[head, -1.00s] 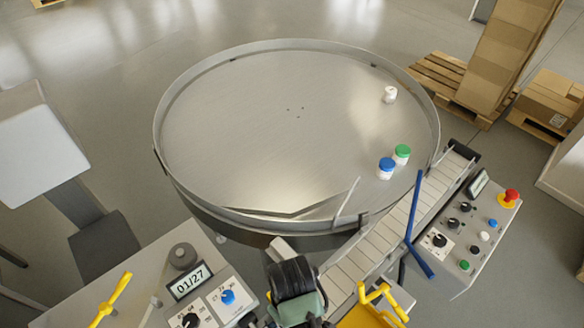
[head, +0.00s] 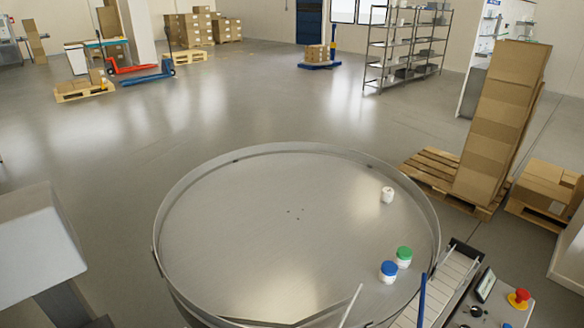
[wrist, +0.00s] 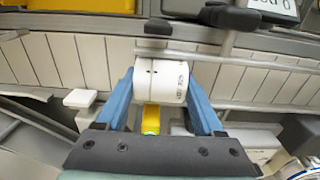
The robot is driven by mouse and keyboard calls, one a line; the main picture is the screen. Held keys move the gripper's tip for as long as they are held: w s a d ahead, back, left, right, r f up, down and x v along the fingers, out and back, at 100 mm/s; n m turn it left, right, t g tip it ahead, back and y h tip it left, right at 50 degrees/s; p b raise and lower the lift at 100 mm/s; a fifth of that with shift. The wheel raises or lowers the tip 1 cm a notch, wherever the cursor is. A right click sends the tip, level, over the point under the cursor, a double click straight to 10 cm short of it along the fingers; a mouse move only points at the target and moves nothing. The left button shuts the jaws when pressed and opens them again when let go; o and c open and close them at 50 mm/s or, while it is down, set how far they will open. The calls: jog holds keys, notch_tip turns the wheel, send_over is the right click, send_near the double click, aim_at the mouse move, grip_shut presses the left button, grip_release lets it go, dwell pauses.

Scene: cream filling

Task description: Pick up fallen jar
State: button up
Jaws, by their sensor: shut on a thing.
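A white jar (wrist: 161,82) with small dark print sits between the two blue fingers of my gripper (wrist: 160,90) in the wrist view. The fingers press on its left and right sides. Pale conveyor slats lie behind it; whether the jar touches them I cannot tell. In the head view my gripper is out of frame. On the round metal turntable (head: 270,235) stand a blue-lidded jar (head: 388,272), a green-lidded jar (head: 404,257) and, farther back, a small white jar (head: 387,195).
The conveyor (head: 448,280) leaves the turntable at the lower right, beside a control panel with a red button (head: 519,298). Grey rails and a yellow part (wrist: 80,5) lie close around my gripper. Pallets with cartons (head: 500,130) stand at the right.

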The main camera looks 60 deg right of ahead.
jog(key=shift+c, duration=1.1)
jog(key=shift+r, duration=0.1)
